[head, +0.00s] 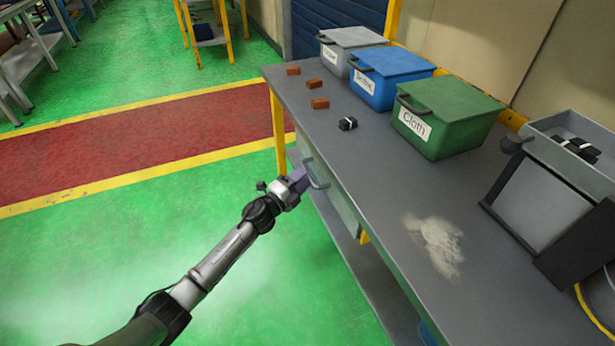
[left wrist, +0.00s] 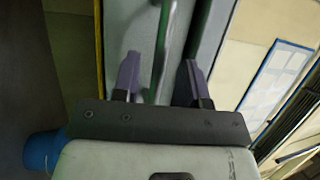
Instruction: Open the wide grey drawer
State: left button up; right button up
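The wide grey drawer (head: 342,203) is set under the front edge of the workbench and looks closed. Its bar handle (head: 315,173) sticks out from the front. My left gripper (head: 299,178) is at this handle. In the left wrist view, the two purple fingers (left wrist: 161,80) are spread apart, and the greenish handle bar (left wrist: 163,45) runs between them, with a gap on both sides. The drawer front (left wrist: 128,30) fills the space behind. My right gripper is not in view.
On the grey workbench (head: 385,205) stand a grey bin (head: 350,45), a blue bin (head: 392,75) and a green Cloth bin (head: 447,115). Several brown blocks (head: 314,84), a black part (head: 348,123) and a pale dust patch (head: 436,243) lie there. The green floor (head: 245,270) before the drawer is clear.

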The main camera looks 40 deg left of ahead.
pick_arm(q)
jog(key=shift+w+d+r+b, duration=0.1)
jog(key=shift+w+r+b, duration=0.05)
jog(key=shift+w, duration=0.55)
jog(key=shift+w+r+b, duration=0.1)
jog(key=shift+w+b, duration=0.05)
jog(key=shift+w, duration=0.55)
grip_shut()
